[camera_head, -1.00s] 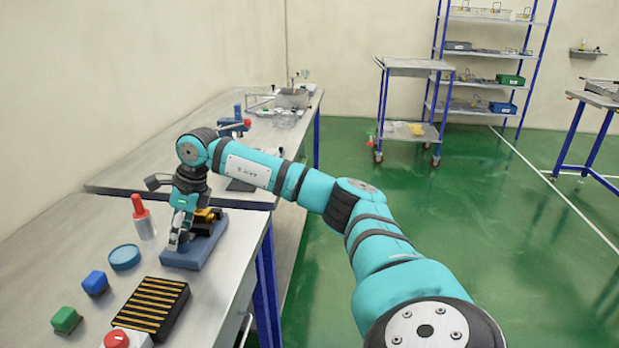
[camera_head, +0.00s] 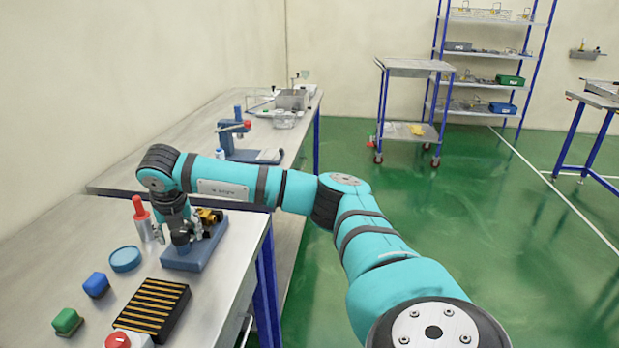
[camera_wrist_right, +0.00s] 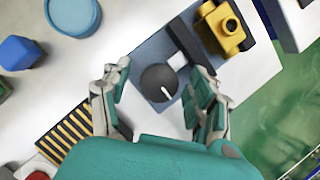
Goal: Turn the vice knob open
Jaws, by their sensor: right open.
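The vice (camera_head: 205,250) has a blue-grey base on the bench's near part, with a yellow body (camera_head: 210,216) at its back; its base also shows in the right wrist view (camera_wrist_right: 150,52). The round dark knob (camera_wrist_right: 159,83) with a white mark shows in the right wrist view. My right gripper (camera_wrist_right: 160,100) is open, with one finger on each side of the knob and visible space on the left side. In the head view my right gripper (camera_head: 178,240) hangs over the vice's left part. I cannot tell whether a finger touches the knob. My left gripper is not in view.
A red-topped cylinder (camera_head: 142,218) stands close left of the gripper. A blue round lid (camera_head: 125,259), blue block (camera_head: 96,284), green block (camera_head: 67,321), black-and-yellow slotted block (camera_head: 152,308) and red button (camera_head: 118,341) lie nearer. A blue press (camera_head: 236,140) stands farther back.

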